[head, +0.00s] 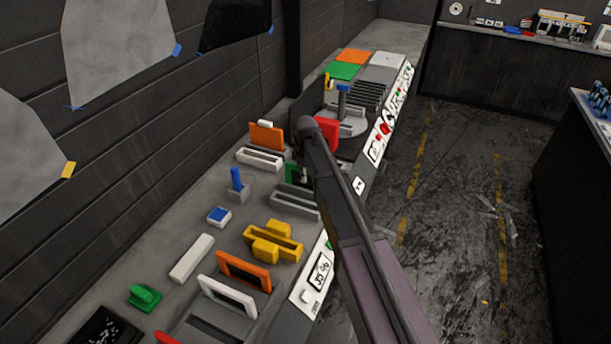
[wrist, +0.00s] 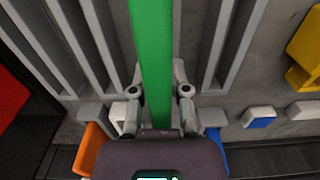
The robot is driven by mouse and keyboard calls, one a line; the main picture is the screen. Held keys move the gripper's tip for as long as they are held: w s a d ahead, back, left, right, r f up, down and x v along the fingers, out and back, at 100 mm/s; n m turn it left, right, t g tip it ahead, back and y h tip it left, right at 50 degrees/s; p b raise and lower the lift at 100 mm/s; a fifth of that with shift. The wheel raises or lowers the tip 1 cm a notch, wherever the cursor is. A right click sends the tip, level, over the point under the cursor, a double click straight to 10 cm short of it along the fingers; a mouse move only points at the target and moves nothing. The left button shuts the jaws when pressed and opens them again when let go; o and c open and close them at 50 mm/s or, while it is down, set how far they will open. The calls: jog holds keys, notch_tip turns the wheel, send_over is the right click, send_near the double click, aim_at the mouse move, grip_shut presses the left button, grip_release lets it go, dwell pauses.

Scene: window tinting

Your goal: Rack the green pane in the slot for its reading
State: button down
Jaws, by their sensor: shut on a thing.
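The green pane (wrist: 152,50) stands edge-on between the fingers of my gripper (wrist: 160,92) in the wrist view, and the gripper is shut on it. A small part of the pane seems to show left of my arm in the head view (head: 291,172); my arm hides the rest, and the gripper. Grey slotted rack parts (wrist: 82,45) lie on both sides of the pane in the wrist view. I cannot tell whether its lower edge is above a slot or in one. A panel with a display (head: 320,271) is on the bench front; its reading looks like 30, but is hard to read.
Yellow (head: 272,242), orange-and-white (head: 243,270) and grey (head: 295,201) holders crowd the bench. A blue piece (head: 236,180) and an orange pane (head: 266,135) stand upright near the wall. A red piece (head: 326,132) is beside my arm. The floor at right is clear.

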jog(key=c, duration=0.5)
grip_release()
jog(key=shift+c, duration=0.2)
jog(key=shift+r, duration=0.1)
notch_tip(320, 180, up, 10)
jog(key=p, duration=1)
jog(key=shift+r, duration=0.1)
dwell(0.4)
jog(key=s+d+f+m+b, duration=0.3)
jog(key=s+d+m, duration=0.4)
jog(key=s+d, duration=0.4)
jog(key=s+d+f+m+b, duration=0.3)
jog(key=s+d+m, duration=0.4)
jog(key=s+d, duration=0.4)
jog(key=s, duration=0.3)
jog(key=shift+s+d+f, duration=0.2)
jog(key=shift+s+d, duration=0.2)
